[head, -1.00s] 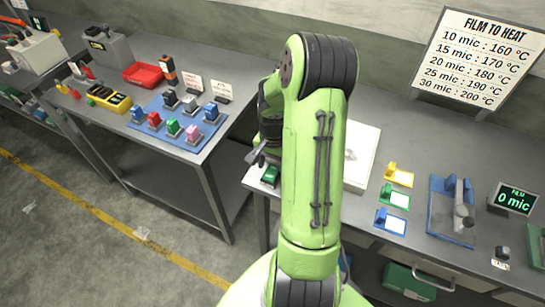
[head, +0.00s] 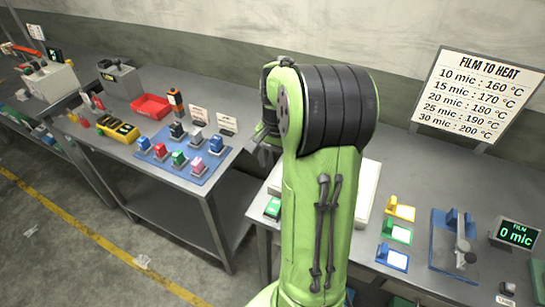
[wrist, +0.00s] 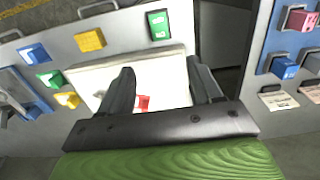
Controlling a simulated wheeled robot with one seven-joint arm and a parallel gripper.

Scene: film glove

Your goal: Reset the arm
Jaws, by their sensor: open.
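My gripper (wrist: 160,75) shows in the wrist view with its two dark fingers wide apart and nothing between them. The fingers are above a white slab (wrist: 178,72) with a small red mark or piece (wrist: 142,102) on it; the distance cannot be told. In the head view my green arm stands upright in front of the right-hand bench and hides most of the gripper and part of the white slab (head: 368,190).
A green block (head: 272,208) lies left of my arm. Coloured holders (head: 396,233), a blue fixture (head: 440,240) and a film display (head: 515,233) stand to the right. The left bench carries a blue mat (head: 208,172) with several blocks and a red tray (head: 152,106).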

